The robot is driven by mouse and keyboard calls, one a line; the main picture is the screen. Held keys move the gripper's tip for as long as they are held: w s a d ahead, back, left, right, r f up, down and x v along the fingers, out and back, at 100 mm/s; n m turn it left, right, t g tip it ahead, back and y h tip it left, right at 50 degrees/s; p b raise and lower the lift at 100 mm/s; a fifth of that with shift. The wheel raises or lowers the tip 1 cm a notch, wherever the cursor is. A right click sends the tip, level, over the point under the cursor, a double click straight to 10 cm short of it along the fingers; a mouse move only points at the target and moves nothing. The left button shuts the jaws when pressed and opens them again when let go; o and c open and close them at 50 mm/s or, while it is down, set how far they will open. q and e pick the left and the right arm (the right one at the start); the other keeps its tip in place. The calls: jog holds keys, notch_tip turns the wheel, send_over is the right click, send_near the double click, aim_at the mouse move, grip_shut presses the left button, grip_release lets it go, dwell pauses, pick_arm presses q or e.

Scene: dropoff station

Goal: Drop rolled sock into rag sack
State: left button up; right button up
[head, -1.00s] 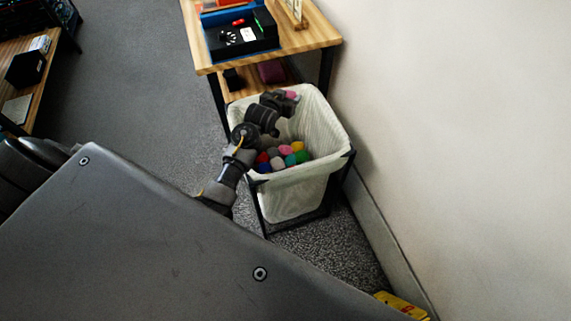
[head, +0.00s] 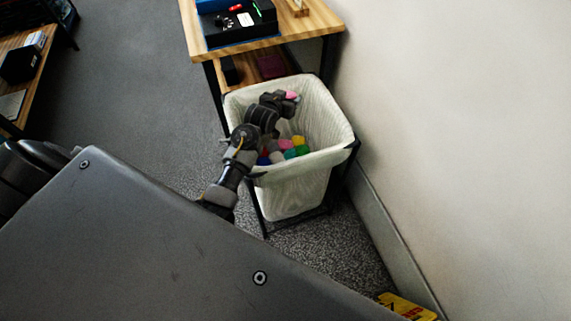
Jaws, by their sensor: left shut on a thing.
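The rag sack (head: 298,192) is a white cloth bag hung open in a dark frame, with several coloured rolled pieces (head: 296,148) lying inside it. My left gripper (head: 289,98) is over the sack's mouth towards its back. It is shut on a pink rolled sock (head: 292,95), of which only a small part shows past the gripper. The sock is held above the pieces in the sack, apart from them. My right gripper is not in view.
A wooden table (head: 319,22) with a black device (head: 238,24) stands just behind the sack. A white wall is close on the right. A yellow item (head: 405,307) lies at the bottom right. Another shelf (head: 32,66) stands far left, with open floor between.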

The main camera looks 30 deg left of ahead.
pick_arm(q)
jog(key=o, duration=1)
jog(key=shift+o, duration=0.2)
jog(key=shift+s, duration=0.1)
jog(key=v, duration=1)
jog(key=shift+s+r, duration=0.2)
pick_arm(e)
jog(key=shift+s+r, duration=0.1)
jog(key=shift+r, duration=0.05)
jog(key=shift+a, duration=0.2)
